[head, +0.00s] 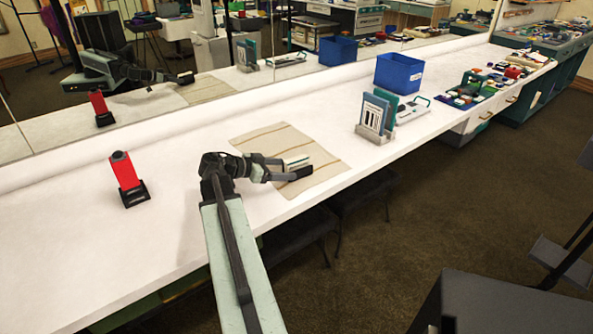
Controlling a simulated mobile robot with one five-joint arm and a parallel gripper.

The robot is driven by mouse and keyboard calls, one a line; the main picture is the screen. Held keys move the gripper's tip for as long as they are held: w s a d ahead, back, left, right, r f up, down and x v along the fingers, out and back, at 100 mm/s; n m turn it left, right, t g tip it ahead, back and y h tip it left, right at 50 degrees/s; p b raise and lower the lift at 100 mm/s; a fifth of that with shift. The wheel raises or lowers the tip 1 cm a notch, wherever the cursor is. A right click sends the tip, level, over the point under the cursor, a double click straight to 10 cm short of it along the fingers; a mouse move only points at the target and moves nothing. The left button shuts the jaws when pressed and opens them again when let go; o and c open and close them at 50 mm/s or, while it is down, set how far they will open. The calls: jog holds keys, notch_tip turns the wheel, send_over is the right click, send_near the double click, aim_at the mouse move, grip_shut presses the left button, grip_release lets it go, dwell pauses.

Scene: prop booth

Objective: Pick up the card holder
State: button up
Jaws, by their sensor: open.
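My gripper (283,168) is open, low over a striped beige cloth on the white counter.
A red object on a black base (127,178) stands at left. Behind the stand are a blue bin (398,74) and a white-and-green tray (412,110). Several small items lie far right. A mirror (190,115) runs along the back. The counter between red object and cloth is clear.

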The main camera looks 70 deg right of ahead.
aim_at(298, 168)
jog(key=b+x, duration=0.1)
jog(key=x, duration=0.5)
jog(key=shift+s+d+b, duration=0.15)
jog(key=shift+s+b, duration=0.15)
jog(key=shift+s, duration=0.05)
jog(key=shift+r, duration=0.15)
grip_shut()
